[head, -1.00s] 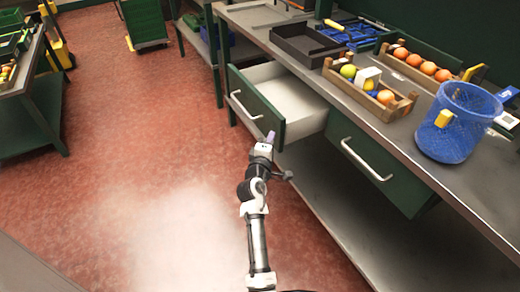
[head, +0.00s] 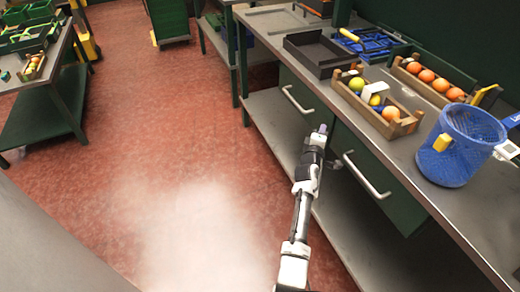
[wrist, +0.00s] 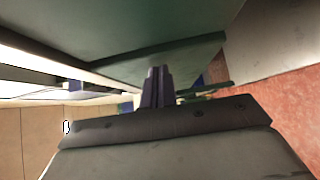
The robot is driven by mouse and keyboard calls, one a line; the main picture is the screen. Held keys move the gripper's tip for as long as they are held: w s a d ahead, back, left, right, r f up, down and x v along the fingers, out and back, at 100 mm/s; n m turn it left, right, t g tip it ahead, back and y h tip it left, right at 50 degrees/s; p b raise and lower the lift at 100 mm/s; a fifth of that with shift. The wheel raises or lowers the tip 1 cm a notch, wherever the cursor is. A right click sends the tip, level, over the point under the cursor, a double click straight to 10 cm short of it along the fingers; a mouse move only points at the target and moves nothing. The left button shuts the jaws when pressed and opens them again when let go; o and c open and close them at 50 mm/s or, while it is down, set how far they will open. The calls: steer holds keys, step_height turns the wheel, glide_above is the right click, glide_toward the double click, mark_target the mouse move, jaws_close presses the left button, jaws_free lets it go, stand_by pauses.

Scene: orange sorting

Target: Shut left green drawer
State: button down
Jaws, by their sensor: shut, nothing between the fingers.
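The left green drawer (head: 305,112) is under the workbench in the head view. Its front looks flush below the bench edge, and no white interior shows. Its pale bar handle (head: 297,101) is on the front. My gripper (head: 322,129) is shut and empty at the right end of this front; whether it touches cannot be told. In the wrist view the dark fingers (wrist: 157,87) are together in front of a green surface. The right green drawer (head: 378,183), also with a bar handle, looks shut.
The bench top (head: 395,148) holds a black tray (head: 318,66), wooden fruit crates (head: 372,112) and a blue mesh basket (head: 462,145). A lower shelf (head: 345,225) runs beneath. Open red floor (head: 170,130) lies left, with another green table (head: 55,100) beyond.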

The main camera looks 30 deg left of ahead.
steer(key=shift+w+d+r, duration=0.15)
steer(key=shift+w+d, duration=0.35)
steer(key=shift+w, duration=0.05)
